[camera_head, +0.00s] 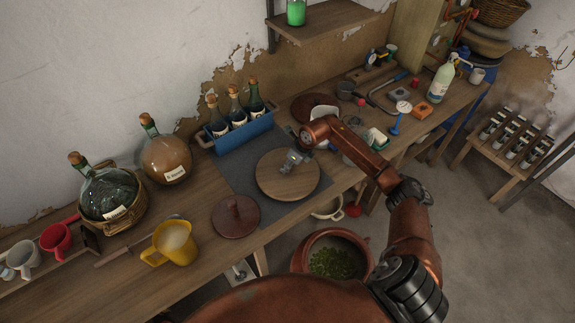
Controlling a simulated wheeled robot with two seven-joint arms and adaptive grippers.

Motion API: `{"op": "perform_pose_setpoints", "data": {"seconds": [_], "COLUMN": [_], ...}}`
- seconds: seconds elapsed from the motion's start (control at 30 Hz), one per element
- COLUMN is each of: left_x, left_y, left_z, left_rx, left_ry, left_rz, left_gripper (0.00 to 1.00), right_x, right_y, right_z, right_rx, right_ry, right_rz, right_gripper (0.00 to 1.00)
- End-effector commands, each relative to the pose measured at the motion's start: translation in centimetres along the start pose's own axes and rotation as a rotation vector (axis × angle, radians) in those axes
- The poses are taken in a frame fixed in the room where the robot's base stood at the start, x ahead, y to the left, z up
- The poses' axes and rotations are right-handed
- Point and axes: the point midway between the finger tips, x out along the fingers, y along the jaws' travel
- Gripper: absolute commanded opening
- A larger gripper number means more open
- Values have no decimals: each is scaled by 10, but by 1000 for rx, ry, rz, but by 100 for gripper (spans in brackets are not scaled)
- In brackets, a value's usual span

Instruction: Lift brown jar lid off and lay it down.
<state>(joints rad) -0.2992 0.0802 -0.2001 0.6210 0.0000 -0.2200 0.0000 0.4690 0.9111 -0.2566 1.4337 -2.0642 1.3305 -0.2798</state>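A round reddish-brown lid (236,218) with a small knob lies flat on the wooden table, knob up, near the front edge. The brown jar (301,262) stands below the table's front edge; its mouth is uncovered and green leafy bits show inside. My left gripper is out of view.
A yellow mug (175,243) stands left of the lid. Two demijohns (167,160) and a blue crate (242,135) of bottles stand behind. A dark mat (235,172) lies under the board. Tools and a spray bottle (441,82) crowd the right side.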

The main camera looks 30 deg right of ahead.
Motion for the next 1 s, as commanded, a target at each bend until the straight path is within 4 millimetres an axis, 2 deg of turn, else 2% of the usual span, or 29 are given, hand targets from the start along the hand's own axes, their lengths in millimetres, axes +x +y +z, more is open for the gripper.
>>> {"op": "perform_pose_setpoints", "data": {"seconds": [0.73,0.77,1.0], "left_x": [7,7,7], "left_y": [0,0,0], "left_z": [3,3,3], "left_rx": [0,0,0], "left_ry": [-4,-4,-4], "left_rz": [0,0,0], "left_gripper": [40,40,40], "right_x": [8,8,8], "right_y": [0,0,0], "right_z": [-2,-2,-3], "right_rx": [0,-1,0], "right_ry": [-4,-4,-2], "right_rz": [-1,-1,-1], "right_gripper": [0,22,39]}}
